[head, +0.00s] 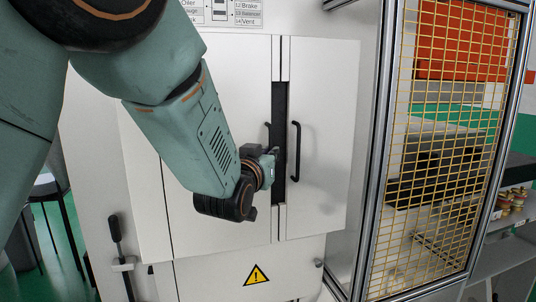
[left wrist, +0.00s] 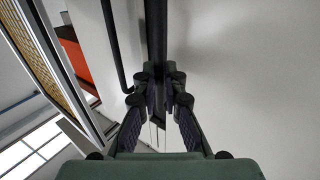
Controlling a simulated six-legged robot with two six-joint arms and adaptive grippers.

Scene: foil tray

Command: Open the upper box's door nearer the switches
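The white upper box has a left door (head: 230,60) and a right door (head: 325,80), each with a vertical black handle. The right door's handle (head: 296,150) stands clear of my gripper. My left gripper (head: 272,157) is at the left door's handle (head: 268,130), whose lower part is hidden behind it. In the left wrist view, the fingers (left wrist: 161,85) are closed in on both sides of that black bar (left wrist: 156,35). The other handle (left wrist: 112,45) shows to the left. A dark vertical slot (head: 280,110) lies between the doors. My right gripper is not in view.
A labelled panel (head: 240,19) is above the doors. A yellow mesh guard in a metal frame (head: 376,160) stands close on the right. A black lever (head: 115,228) is at lower left. A warning sign (head: 257,276) is below the doors.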

